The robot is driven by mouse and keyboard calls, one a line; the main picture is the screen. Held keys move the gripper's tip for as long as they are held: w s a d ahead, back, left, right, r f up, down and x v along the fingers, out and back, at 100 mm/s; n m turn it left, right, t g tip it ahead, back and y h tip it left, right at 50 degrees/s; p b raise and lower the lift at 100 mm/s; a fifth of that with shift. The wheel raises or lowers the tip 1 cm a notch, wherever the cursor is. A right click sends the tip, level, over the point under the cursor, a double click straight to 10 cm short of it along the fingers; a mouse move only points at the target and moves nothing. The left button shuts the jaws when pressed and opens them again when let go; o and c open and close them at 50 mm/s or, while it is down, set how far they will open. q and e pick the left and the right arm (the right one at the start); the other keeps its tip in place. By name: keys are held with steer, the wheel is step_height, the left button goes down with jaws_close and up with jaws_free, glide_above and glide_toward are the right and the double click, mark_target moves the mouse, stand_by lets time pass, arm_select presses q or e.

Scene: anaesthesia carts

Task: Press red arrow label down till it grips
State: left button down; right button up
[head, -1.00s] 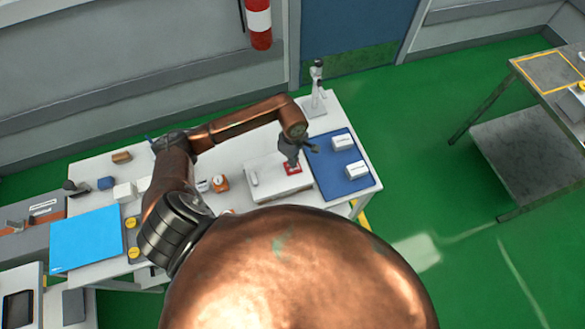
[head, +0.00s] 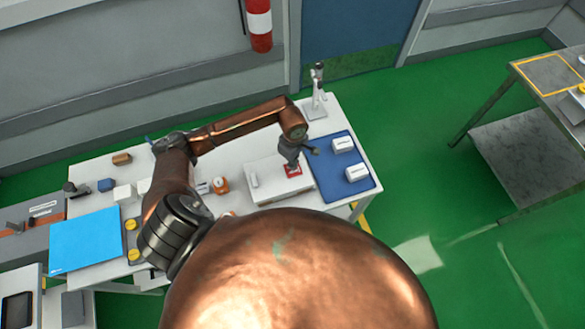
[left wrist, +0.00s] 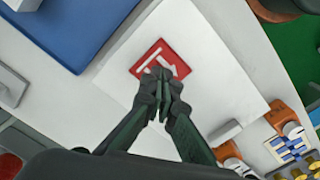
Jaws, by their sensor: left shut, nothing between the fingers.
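The red arrow label (left wrist: 163,60) is a small red square with a white arrow on the white box (left wrist: 215,60). In the head view the label (head: 292,171) shows beside the fingers, on the right part of the white box (head: 262,184). My left gripper (left wrist: 162,78) is shut and empty, its fingertips over the label's near edge and hiding part of it. I cannot tell whether the tips touch the label. In the head view my left gripper (head: 292,165) points down at the label. My right gripper is not in view.
A blue mat (head: 325,178) with two white boxes (head: 357,173) lies right of the white box. A grey-white stand (head: 316,95) is behind. Orange items (head: 220,185) stand to the left, and a bright blue sheet (head: 85,240) lies further left.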

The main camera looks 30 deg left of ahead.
arm_select(q)
steer(key=shift+f+b, duration=0.4)
steer(key=shift+f, duration=0.05)
stand_by(0.6)
steer(key=shift+f+b, duration=0.3)
steer(key=shift+f, duration=0.05)
stand_by(0.5)
steer(key=shift+r+p, duration=0.55)
steer(key=shift+r, duration=0.6)
steer(key=shift+r+p, duration=0.4)
steer(key=shift+r, duration=0.55)
steer(key=shift+r+p, duration=0.55)
steer(key=shift+r, duration=0.9)
